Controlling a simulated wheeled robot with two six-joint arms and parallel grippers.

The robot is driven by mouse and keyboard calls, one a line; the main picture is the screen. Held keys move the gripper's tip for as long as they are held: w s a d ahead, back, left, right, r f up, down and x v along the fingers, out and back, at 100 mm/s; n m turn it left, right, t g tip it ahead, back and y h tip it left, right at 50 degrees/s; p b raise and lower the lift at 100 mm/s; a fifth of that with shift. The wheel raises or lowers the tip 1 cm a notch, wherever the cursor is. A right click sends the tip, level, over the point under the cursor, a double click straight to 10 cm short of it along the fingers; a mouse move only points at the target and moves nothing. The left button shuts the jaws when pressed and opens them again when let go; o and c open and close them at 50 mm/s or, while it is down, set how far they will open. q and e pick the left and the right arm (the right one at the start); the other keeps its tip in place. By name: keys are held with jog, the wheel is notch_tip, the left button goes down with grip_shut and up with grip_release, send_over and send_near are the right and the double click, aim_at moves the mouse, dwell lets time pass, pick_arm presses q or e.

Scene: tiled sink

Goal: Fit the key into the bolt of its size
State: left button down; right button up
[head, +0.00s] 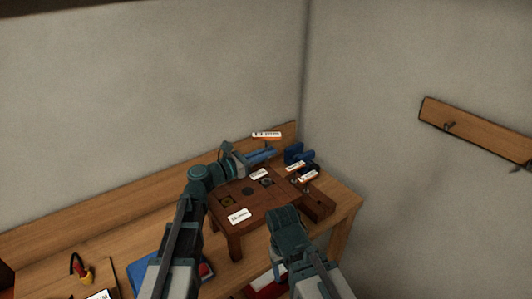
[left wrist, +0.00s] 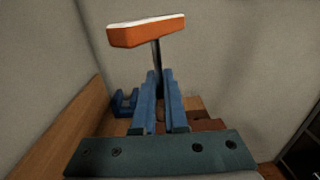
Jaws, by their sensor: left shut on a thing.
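A hex key with an orange handle and white label (head: 267,134) is in my left gripper (head: 264,155). The blue fingers are shut on its dark shaft in the left wrist view (left wrist: 158,72), handle up. Its lower tip is hidden. The gripper is at the back of a dark wooden stand (head: 236,187), whose top has a brass-ringed bolt (head: 227,202), a dark round one (head: 248,191) and a grey one (head: 267,182). Labels on the stand are too small to read. My right gripper (head: 286,222) is in front of the stand, its fingers hidden.
Two other orange-handled keys (head: 295,167) (head: 308,177) are at the stand's right, by a wooden block (head: 318,203). A blue object (head: 294,153) stands behind them. A red-handled tool (head: 82,270) is at the bench's left. Walls close off the back and right.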

pick_arm(q)
jog(key=shift+f+b, duration=2.6)
jog(key=shift+f, duration=0.15)
jog(key=shift+f+b, duration=1.25)
jog(key=shift+r+p, duration=1.05)
jog(key=shift+f+b, duration=1.3)
jog(key=shift+f, duration=0.05)
dwell(0.4)
jog(key=c, duration=0.9)
grip_release()
jog(key=shift+r, duration=0.1)
jog(key=v, duration=1.3)
jog(key=shift+s+a, duration=0.25)
jog(key=shift+a, duration=0.1)
